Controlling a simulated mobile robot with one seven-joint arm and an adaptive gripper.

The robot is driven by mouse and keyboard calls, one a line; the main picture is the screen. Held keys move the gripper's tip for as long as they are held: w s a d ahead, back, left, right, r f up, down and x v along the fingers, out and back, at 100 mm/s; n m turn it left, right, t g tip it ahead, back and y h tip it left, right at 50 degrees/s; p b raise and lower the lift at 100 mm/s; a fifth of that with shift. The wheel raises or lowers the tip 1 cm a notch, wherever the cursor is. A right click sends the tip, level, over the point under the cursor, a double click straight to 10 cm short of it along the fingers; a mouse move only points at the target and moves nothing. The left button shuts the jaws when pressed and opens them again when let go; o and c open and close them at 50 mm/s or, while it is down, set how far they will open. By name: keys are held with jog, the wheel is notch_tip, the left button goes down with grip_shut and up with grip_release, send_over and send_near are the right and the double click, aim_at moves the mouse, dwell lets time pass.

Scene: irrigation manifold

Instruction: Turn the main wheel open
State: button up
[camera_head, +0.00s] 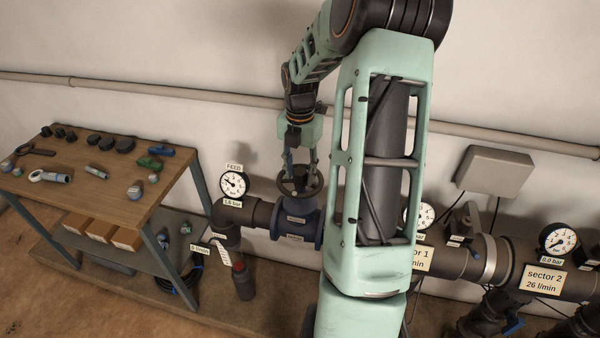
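The main wheel (314,188) is a dark round handwheel on top of the blue valve body (295,222), in the middle of the head view. My gripper (299,172) points down from above the wheel, its fingers at the wheel's hub and spokes. The fingers are small and partly dark here, so I cannot tell whether they are closed on the wheel or only around its middle. My own arm covers the area right of the valve.
The FEED gauge (234,183) stands just left of the valve. A wooden bench (85,190) with fittings is at left. The sector 2 pipe (520,262) and its gauge (558,240) are at right. A wall pipe (180,93) runs behind. A grey box (493,170) hangs on the wall.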

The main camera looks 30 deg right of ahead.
aim_at(300, 171)
notch_tip(300, 171, up, 12)
jog(key=shift+f, duration=0.2)
dwell(0.5)
